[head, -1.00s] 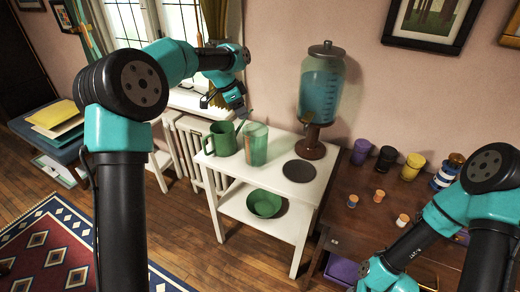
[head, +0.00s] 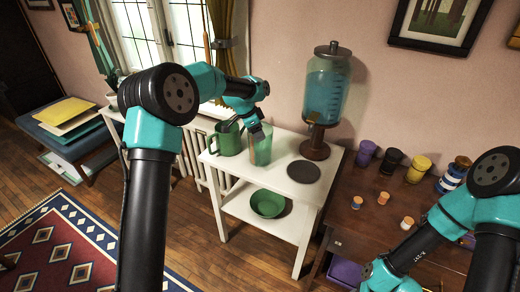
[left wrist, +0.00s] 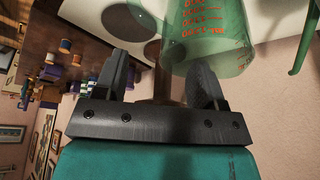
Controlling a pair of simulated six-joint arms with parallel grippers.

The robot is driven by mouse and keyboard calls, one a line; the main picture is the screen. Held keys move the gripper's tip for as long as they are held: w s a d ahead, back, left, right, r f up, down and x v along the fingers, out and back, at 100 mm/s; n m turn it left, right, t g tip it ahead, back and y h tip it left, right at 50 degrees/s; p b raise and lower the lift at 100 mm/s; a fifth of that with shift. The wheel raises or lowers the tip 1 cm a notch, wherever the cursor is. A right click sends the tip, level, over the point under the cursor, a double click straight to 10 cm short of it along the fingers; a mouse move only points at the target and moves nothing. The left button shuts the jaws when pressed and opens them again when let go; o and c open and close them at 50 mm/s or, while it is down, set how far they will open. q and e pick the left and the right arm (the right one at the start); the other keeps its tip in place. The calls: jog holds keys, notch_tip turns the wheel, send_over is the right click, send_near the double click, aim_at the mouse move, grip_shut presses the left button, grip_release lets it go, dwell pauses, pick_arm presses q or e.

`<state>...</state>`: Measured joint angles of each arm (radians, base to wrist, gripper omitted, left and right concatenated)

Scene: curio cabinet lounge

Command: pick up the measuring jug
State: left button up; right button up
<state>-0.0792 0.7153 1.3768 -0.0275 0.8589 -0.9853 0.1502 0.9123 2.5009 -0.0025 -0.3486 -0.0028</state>
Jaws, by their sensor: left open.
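The measuring jug (head: 262,151) is a clear green vessel standing upright on the white side table (head: 240,205), just right of an opaque green jug (head: 228,141). In the left wrist view the measuring jug (left wrist: 212,42) shows red graduation marks. My left gripper (head: 257,134) is open at the jug's upper part in the head view and hides some of it. In the left wrist view my open fingers (left wrist: 162,78) are empty; the right one overlaps the jug, which lies mostly to that side. Contact cannot be told.
A glass drink dispenser (head: 328,90) stands behind and right of the jug. A dark round mat (head: 304,172) lies on the tabletop, and a green bowl (head: 267,203) sits on the shelf below. Several cups and small items crowd the brown table (head: 350,228) at right.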

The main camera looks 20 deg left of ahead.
aim_at(259, 149)
pick_arm(q)
jog(key=shift+w+d+f, duration=0.1)
jog(key=shift+d+f, duration=0.1)
jog(key=shift+f, duration=0.25)
jog(key=shift+f, duration=0.15)
jog(key=x, duration=0.4)
jog(key=shift+w+d+f, duration=0.1)
jog(key=shift+w+f, duration=0.05)
jog(key=shift+f, duration=0.25)
grip_shut()
dwell(0.4)
dwell(0.9)
